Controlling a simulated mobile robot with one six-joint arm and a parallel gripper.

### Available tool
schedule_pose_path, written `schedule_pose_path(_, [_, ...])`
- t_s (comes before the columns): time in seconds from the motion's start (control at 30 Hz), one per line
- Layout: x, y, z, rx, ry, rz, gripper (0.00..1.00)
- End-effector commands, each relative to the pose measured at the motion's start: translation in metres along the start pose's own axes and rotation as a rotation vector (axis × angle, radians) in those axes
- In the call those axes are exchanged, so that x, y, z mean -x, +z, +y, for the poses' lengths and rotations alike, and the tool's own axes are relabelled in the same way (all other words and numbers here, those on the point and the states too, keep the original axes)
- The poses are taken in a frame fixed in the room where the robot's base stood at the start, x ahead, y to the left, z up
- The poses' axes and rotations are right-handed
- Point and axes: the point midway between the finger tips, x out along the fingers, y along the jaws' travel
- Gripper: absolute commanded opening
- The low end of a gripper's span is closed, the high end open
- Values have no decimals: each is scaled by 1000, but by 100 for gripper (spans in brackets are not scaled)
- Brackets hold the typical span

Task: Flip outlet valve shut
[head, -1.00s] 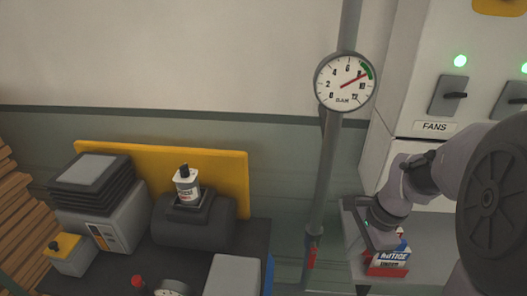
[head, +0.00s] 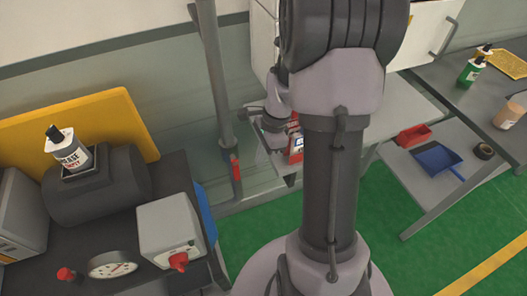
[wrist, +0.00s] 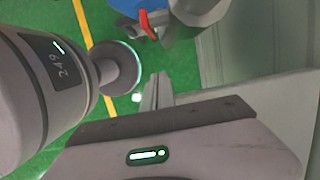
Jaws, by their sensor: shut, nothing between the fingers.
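A red lever (head: 236,168) sits low on the grey vertical pipe (head: 217,80) in the head view, left of my arm, and hangs roughly along the pipe. A red handle beside something blue shows at the top of the wrist view (wrist: 147,22); I cannot tell whether it is the same lever. My gripper (wrist: 157,88) is shut and empty in the wrist view, apart from the red handle. In the head view my arm hides much of the area right of the pipe, and the fingertips are not clear.
A compressor bench with a dark tank (head: 98,190), a gauge (head: 112,264) and a grey box (head: 168,230) with a red knob stands left. A shelf with a red tray (head: 413,135) and blue dustpan (head: 437,160) is right. Green floor (head: 440,240) is open in front.

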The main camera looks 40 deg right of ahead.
Motion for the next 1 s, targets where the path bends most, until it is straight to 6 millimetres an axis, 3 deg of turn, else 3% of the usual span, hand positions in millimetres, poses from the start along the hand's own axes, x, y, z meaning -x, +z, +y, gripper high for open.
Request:
schedule_pose_path(0.1, [-29, -1, 0, 0, 2, -1, 0])
schedule_pose_path(0.23, [-31, 22, 0, 5, 0, 1, 0])
schedule_pose_path(0.4, [-33, 36, 0, 2, -1, 1, 0])
schedule_pose_path(0.83, [-33, 39, 0, -1, 0, -8, 0])
schedule_pose_path(1.0, [-35, 39, 0, -6, -1, -90, 0])
